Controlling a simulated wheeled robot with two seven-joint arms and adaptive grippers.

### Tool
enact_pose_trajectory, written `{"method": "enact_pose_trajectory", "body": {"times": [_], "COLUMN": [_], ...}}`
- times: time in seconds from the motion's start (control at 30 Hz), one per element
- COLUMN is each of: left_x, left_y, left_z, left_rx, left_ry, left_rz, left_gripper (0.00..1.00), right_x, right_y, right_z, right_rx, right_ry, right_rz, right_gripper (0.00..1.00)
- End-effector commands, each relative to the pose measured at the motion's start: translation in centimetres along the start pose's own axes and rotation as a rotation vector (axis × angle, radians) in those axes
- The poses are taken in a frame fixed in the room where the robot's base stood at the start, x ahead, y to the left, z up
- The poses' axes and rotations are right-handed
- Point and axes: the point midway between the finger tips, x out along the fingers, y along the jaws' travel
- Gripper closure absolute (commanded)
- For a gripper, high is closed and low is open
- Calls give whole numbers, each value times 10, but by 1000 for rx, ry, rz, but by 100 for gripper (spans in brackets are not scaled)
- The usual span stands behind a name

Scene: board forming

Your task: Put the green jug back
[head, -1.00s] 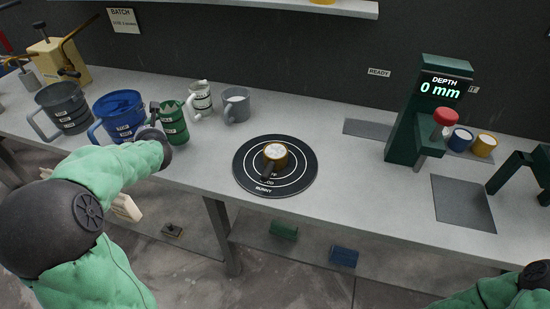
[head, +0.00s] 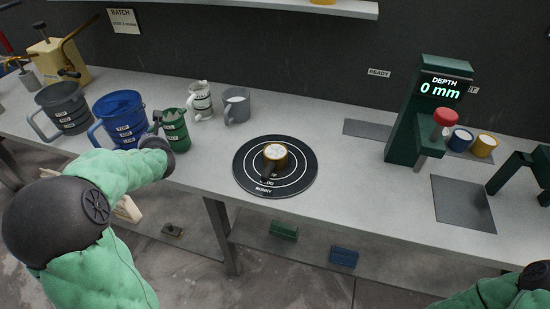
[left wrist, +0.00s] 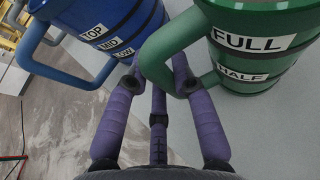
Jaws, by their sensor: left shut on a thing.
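The green jug (head: 176,131) is at the bench's left part, right of the blue jug, with its handle toward my left arm. In the left wrist view the green jug (left wrist: 260,45) shows FULL and HALF labels. My left gripper (left wrist: 160,78) is shut on its handle, a purple finger on each side. In the head view the left gripper (head: 157,124) is mostly hidden behind my wrist. The jug is close to upright; I cannot tell whether its base touches the bench. My right gripper is out of view; only part of that arm shows at bottom right.
The blue jug (head: 120,116) stands close on the left, a grey jug (head: 63,108) beyond it. A white mug (head: 200,100) and a grey mug (head: 236,105) stand just behind on the right. Bench between is clear.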

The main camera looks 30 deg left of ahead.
Motion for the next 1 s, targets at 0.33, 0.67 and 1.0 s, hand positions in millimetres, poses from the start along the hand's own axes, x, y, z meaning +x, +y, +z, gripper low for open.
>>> {"method": "enact_pose_trajectory", "body": {"times": [0.33,0.67,1.0], "left_x": [2,2,4], "left_y": [0,0,0], "left_z": [-4,-5,-10], "left_rx": [0,0,0], "left_ry": [-3,-2,-2], "left_rz": [-1,-1,0], "left_gripper": [100,100,100], "right_x": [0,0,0], "right_y": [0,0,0], "right_z": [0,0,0], "right_rx": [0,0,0], "right_ry": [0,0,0], "right_rz": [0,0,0], "right_gripper": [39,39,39]}}
